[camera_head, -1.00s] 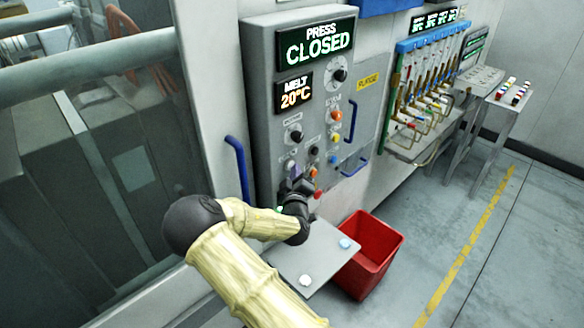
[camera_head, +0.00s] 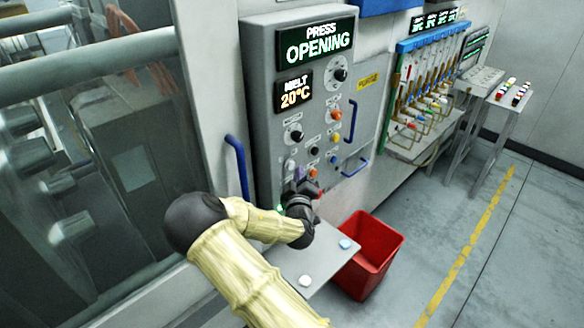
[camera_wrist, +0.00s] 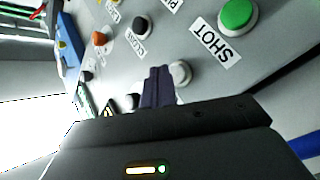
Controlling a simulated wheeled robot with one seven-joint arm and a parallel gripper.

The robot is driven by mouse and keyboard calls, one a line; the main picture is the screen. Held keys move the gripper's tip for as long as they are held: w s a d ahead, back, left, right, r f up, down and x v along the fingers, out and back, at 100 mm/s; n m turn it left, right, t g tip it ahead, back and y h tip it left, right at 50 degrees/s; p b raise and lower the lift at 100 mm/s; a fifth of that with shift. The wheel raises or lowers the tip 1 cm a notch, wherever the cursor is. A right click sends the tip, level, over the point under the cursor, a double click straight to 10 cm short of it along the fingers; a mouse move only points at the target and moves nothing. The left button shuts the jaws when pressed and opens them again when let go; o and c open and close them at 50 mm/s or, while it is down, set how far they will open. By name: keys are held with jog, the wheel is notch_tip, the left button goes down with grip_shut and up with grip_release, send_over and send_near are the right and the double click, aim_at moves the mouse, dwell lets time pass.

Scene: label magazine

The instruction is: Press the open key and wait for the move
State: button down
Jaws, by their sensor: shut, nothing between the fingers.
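The grey control panel (camera_head: 262,120) stands upright in the head view. Its top display (camera_head: 316,42) reads "PRESS OPENING". My gripper (camera_head: 300,180) is shut and empty, with its tip at the lower part of the panel. In the wrist view its dark closed fingers (camera_wrist: 157,86) point at the panel beside a pale round key (camera_wrist: 181,72). I cannot tell whether they touch it, and its label is hidden. A black key (camera_wrist: 139,25) labelled "CLOSE" and a green key (camera_wrist: 237,13) labelled "SHOT" show nearby.
A second display (camera_head: 294,93) reads "MELT 20°C". Blue handles (camera_head: 238,165) stick out beside the panel. A plate (camera_head: 318,262) with small pale pieces sits below my gripper, and a red bin (camera_head: 372,245) stands right of it.

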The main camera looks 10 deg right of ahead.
jog(key=shift+s+d+b, duration=0.15)
jog(key=shift+s+d, duration=0.6)
jog(key=shift+s, duration=0.3)
jog(key=shift+s+d+b, duration=0.15)
jog(key=shift+s+d, duration=0.55)
jog(key=shift+s, duration=0.3)
jog(key=s+d+f+m+g+h, duration=0.1)
jog(key=s+d+f+m+g, duration=0.5)
jog(key=m+g, duration=0.25)
jog(key=s+a+r+g+y, duration=0.1)
jog(key=s+a+r+g, duration=0.1)
jog(key=s, duration=0.5)
jog(key=s+a+r+g+y, duration=0.1)
jog(key=s+a+r+g, duration=0.1)
jog(key=s, duration=0.5)
jog(key=s+a+r+g+y, duration=0.2)
jog(key=s+r+g, duration=0.1)
jog(key=s, duration=0.4)
jog(key=shift+a+n, duration=0.15)
jog(key=shift+n, duration=0.2)
